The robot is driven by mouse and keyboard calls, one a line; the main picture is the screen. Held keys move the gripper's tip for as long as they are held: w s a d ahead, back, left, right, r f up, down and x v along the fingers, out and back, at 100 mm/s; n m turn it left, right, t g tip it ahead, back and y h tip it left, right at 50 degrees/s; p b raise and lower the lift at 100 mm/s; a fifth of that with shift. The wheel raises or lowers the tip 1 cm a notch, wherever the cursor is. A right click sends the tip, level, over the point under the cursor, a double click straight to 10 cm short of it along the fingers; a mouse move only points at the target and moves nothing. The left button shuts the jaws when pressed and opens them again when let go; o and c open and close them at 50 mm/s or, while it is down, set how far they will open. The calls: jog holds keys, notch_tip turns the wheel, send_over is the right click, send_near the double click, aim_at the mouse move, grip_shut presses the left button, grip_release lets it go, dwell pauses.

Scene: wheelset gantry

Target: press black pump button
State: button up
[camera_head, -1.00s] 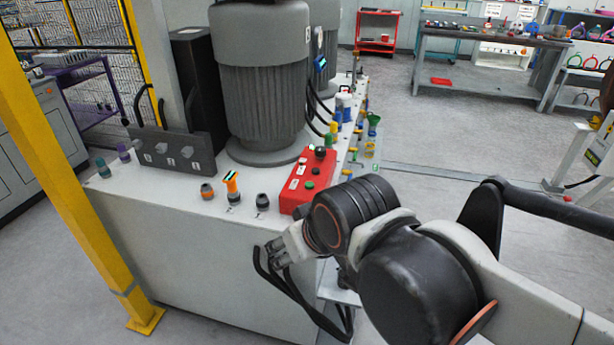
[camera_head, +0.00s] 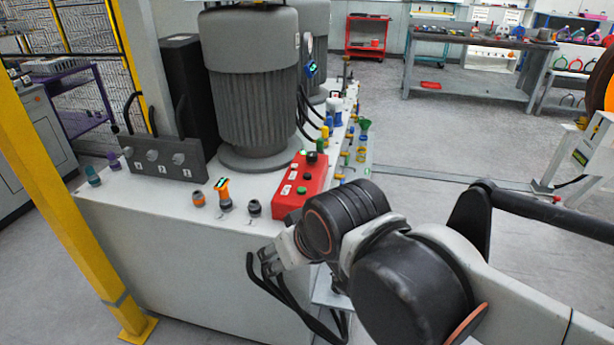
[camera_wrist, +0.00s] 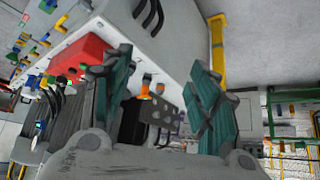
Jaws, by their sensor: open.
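A red control box (camera_head: 302,186) sits on the white cabinet top, right of the large grey motor. It carries a dark knob or button (camera_head: 312,157) at its far end and a green button (camera_head: 301,190) nearer me. A separate black-topped button (camera_head: 254,208) stands on the cabinet's front edge, left of the box. My gripper (camera_head: 268,262) is in front of the cabinet's front face, below the top edge and apart from these controls. In the wrist view, my gripper (camera_wrist: 160,62) has its two teal-padded fingers spread, with nothing held. The red box (camera_wrist: 78,54) partly shows behind the left finger.
The grey motor (camera_head: 252,90) stands behind the controls. An orange-collared button (camera_head: 198,199) and an orange-yellow switch (camera_head: 224,194) stand along the front edge. A yellow post (camera_head: 60,170) rises at left. Open floor lies right of the cabinet.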

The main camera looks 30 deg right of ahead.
grip_shut()
dwell(1.4)
